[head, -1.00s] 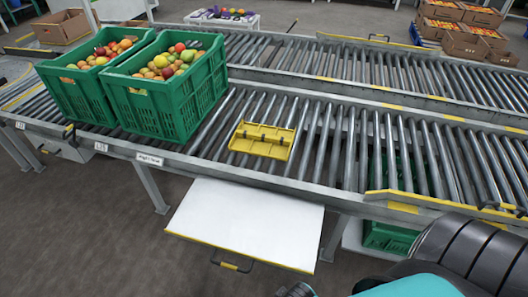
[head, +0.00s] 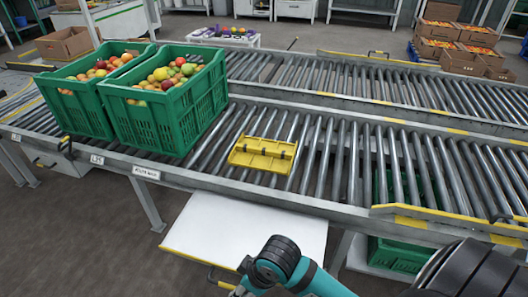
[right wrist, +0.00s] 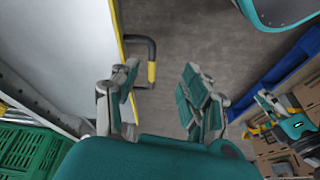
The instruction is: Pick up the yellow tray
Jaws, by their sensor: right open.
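The yellow tray (head: 263,155) lies on the near roller conveyor (head: 315,188), to the right of the green crates in the head view. It is shallow, with dark clips on it, and nothing touches it. My right gripper (right wrist: 160,98) is open and empty in the right wrist view, over the floor beside the pull-out shelf. The tray does not show in that view. In the head view only links of my right arm show at the bottom, below the conveyor edge. My left gripper is not in view.
Two green crates (head: 165,118) of mixed fruit stand left of the tray. A white pull-out shelf (head: 245,236) with a handle (right wrist: 151,62) juts out below the conveyor. A yellow-striped guide rail (head: 450,226) edges the conveyor at right. The rollers right of the tray are clear.

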